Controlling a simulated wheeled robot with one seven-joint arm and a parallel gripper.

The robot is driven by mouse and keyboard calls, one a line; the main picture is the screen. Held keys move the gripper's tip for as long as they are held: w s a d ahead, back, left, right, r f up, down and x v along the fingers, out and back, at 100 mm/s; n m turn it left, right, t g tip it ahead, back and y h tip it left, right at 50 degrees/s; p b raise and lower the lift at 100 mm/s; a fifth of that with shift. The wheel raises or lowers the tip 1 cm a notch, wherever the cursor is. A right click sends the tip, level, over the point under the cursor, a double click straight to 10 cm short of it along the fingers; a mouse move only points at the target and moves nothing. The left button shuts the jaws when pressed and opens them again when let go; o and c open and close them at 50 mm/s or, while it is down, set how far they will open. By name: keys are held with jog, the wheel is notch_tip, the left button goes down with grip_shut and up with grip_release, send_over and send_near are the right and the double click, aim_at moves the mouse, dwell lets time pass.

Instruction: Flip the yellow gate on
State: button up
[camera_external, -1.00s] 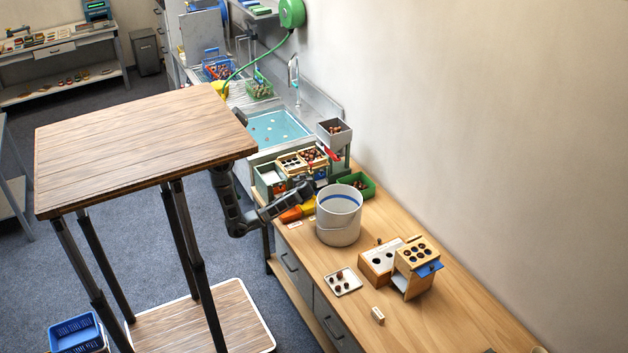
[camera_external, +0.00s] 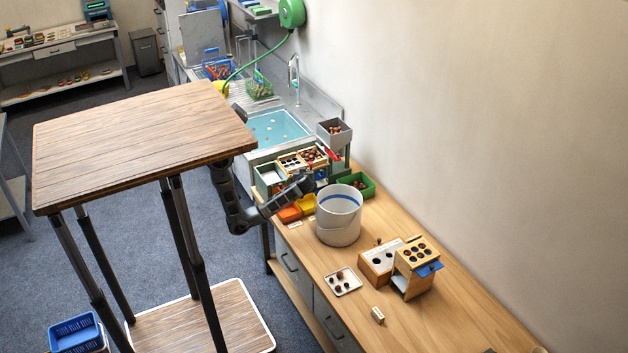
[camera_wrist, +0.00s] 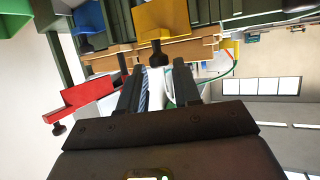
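The yellow gate (camera_wrist: 162,20) is a flat plate with a dark knob at the top middle of the wrist view. A blue gate (camera_wrist: 88,16) is to its left, and a red gate (camera_wrist: 88,98) lies lower left, each with a dark knob. My gripper (camera_wrist: 158,68) is open, with its two dark fingers apart. The yellow gate's knob shows in line with the gap, just beyond the fingertips; I cannot tell if they touch. In the external view my gripper (camera_external: 307,184) is at the front of the wooden sorting station (camera_external: 289,163), and the yellow gate cannot be made out.
A yellow bin (camera_external: 308,204) and an orange bin (camera_external: 289,214) sit below my wrist. A white bucket (camera_external: 338,222) stands close to the right, with a green bin (camera_external: 358,184) behind it. The sink (camera_external: 275,128) is behind the station.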

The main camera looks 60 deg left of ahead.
jog(key=shift+o, duration=1)
jog(key=shift+f, duration=0.15)
jog(key=shift+d, duration=0.1)
jog(key=v, duration=0.7)
jog(key=shift+d+r+b, duration=0.2)
jog(key=shift+d+b, duration=0.05)
jog(key=shift+b, duration=0.15)
jog(key=shift+s+f, duration=0.1)
